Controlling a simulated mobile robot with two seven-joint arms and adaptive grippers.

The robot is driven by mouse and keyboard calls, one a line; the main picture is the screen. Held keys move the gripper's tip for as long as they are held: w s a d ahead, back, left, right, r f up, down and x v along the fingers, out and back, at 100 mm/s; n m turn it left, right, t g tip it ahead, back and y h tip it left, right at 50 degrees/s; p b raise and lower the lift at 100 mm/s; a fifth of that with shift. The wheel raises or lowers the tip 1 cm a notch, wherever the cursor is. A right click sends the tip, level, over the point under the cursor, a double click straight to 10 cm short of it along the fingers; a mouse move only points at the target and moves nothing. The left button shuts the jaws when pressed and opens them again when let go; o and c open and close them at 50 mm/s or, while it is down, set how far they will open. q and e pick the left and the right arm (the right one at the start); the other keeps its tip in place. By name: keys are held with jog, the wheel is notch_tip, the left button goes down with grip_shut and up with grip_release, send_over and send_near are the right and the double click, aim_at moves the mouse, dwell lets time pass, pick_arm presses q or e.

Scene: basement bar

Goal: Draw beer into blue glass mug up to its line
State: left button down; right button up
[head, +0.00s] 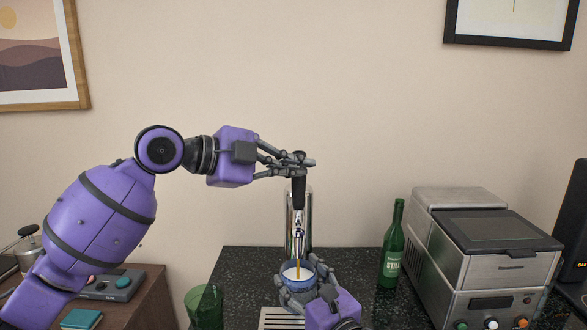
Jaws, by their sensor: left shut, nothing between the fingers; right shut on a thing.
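The beer tap (299,218) is a chrome column with a black handle (299,190), standing on the dark counter. My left gripper (307,161) is at the top of the handle, its fingers shut with nothing between them. A thin amber stream runs from the spout into the blue glass mug (287,283) below. The mug looks upright, with a pale, foamy surface inside near its rim. My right gripper (299,300) is shut on the mug from the front and hides part of it. I cannot make out the mug's line.
A metal drip tray (279,319) lies below the mug. A green glass (204,306) stands at the counter's left front. A green bottle (391,254) and a steel machine (485,255) stand on the right. A brown cabinet (150,290) is at left.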

jog(key=shift+r, duration=0.15)
pick_arm(q)
jog(key=s+d+v, duration=0.1)
jog(key=s+v, duration=0.1)
jog(key=v, duration=1.1)
jog(key=shift+d+r, duration=0.3)
jog(key=shift+r, duration=0.05)
jog(key=shift+s+r, duration=0.1)
jog(key=shift+r, duration=0.05)
pick_arm(e)
jog(key=shift+a, duration=0.15)
dwell(0.5)
